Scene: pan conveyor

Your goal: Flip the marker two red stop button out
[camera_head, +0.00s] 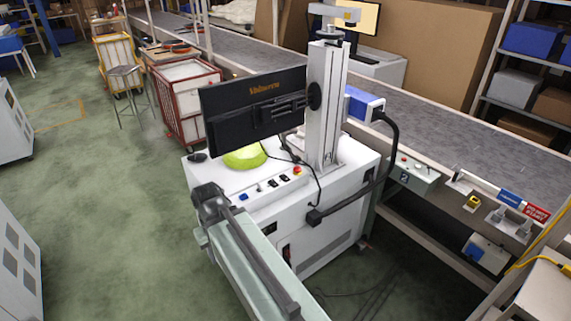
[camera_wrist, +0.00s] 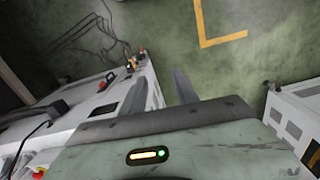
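A black monitor (camera_head: 252,103) and a column (camera_head: 325,105) stand on the machine. A grey box marked 2 (camera_head: 405,180) sits right of it, beside the conveyor (camera_head: 450,135). A red-framed cart (camera_head: 185,100) stands behind. Green floor (camera_head: 110,200) is open at left.

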